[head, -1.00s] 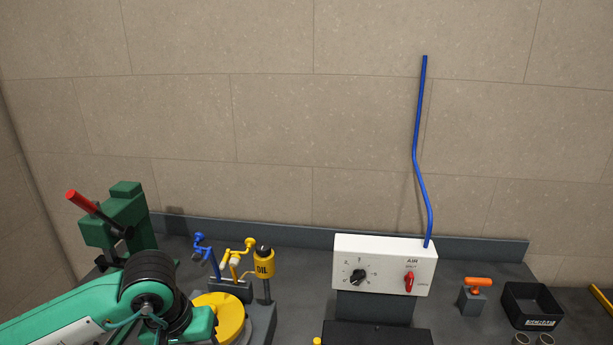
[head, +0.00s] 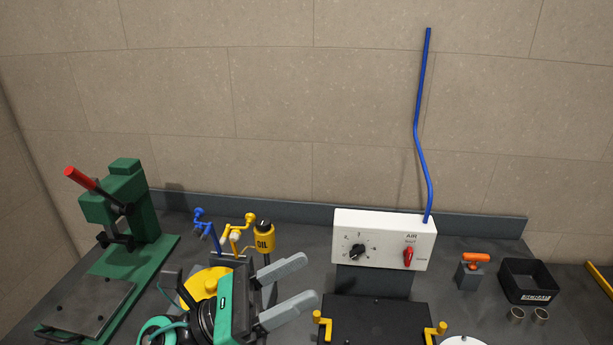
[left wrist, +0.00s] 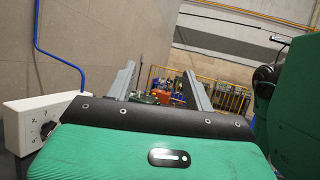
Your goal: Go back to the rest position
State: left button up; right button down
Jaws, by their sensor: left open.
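My left gripper (head: 300,284) is in the lower middle of the head view. Its two grey fingers are apart and point to the right, with nothing between them. It is in front of the yellow disc (head: 203,284) and the oil cup, and left of the white air control box (head: 384,239). In the left wrist view the open fingers (left wrist: 160,82) have only the far background between them. The air box also shows at the left of that view (left wrist: 32,122). My right gripper is not seen in either view.
A green press (head: 128,215) with a red handle stands at the left. A black plate (head: 376,325) with yellow handles lies below the air box. A black bin (head: 528,281), an orange-handled item (head: 476,260) and two small rings (head: 528,314) are at the right. A blue hose (head: 417,140) rises from the box.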

pick_arm(q)
jog(key=w+a+f+n+t+y, duration=0.2)
jog(key=w+a+n+t+y, duration=0.4)
jog(key=n, duration=0.7)
jog(key=w+a+f+n+t+y, duration=0.2)
jog(key=a+n+t+y, duration=0.2)
jog(key=n+t+y, duration=0.55)
jog(key=s+a+f+n+g+y, duration=0.1)
jog(key=a+f+n+g+y, duration=0.3)
jog(key=f+n, duration=0.5)
jog(key=s+a+f+n+g+y, duration=0.1)
jog(key=a+f+n+g+y, duration=0.15)
jog(key=a+f+n, duration=0.45)
jog(key=s+f+n+g, duration=1)
jog(key=s+f, duration=0.7)
jog(key=s, duration=0.2)
notch_tip(320, 180, down, 32)
jog(key=g, duration=0.2)
jog(key=s+a+f, duration=0.3)
jog(key=s+f, duration=1.5)
jog(key=s, duration=0.1)
jog(key=shift+s+f+g+y, duration=0.2)
jog(key=shift+f+g+y, duration=0.1)
jog(key=shift+g, duration=0.1)
jog(key=shift+a, duration=0.1)
